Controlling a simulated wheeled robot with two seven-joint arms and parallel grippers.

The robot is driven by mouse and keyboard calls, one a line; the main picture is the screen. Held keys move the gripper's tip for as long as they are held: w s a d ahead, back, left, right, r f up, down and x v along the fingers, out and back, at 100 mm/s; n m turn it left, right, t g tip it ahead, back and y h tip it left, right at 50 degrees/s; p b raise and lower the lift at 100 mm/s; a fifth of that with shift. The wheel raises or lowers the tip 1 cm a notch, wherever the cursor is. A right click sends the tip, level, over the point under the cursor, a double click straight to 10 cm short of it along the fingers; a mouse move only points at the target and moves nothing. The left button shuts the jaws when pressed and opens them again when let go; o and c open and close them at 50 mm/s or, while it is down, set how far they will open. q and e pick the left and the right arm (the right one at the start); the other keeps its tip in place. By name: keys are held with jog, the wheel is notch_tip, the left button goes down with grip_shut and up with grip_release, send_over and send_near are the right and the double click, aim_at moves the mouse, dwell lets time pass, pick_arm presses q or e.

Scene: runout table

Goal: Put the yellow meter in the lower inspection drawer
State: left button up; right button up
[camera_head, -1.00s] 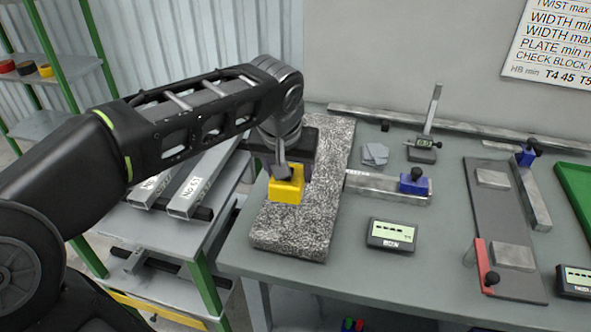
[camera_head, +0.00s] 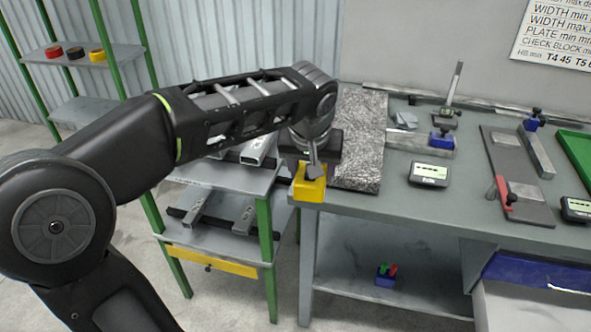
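The yellow meter (camera_head: 309,189) is a small yellow block-shaped thing. It hangs below my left gripper (camera_head: 314,172), whose fingers are shut on its top. Meter and gripper are at the table's front left corner, in front of the speckled granite slab (camera_head: 362,150). Under the table at the right, a blue drawer-like part (camera_head: 530,272) shows above a pale grey front (camera_head: 530,310). Both are cut off by the frame, and I cannot tell which is the lower inspection drawer. My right gripper is not in view.
Left of the table stands a green-legged rack (camera_head: 264,230) with metal bars and a yellow strip (camera_head: 210,261) low down. The table (camera_head: 395,200) holds a display box (camera_head: 430,174), a grey plate (camera_head: 510,165) and a green tray (camera_head: 577,155). A lower shelf (camera_head: 350,265) carries a small blue holder (camera_head: 385,276).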

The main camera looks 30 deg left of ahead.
pick_arm(q)
jog(key=w+d+f+m+h, duration=0.1)
jog(key=w+d+f+m, duration=0.1)
jog(key=d+f, duration=0.6)
jog(key=w+d+f+m, duration=0.3)
jog(key=d+f, duration=0.5)
jog(key=d, duration=0.7)
jog(key=shift+d+h, duration=0.35)
jog(key=shift+h, duration=0.05)
jog(key=shift+w, duration=0.1)
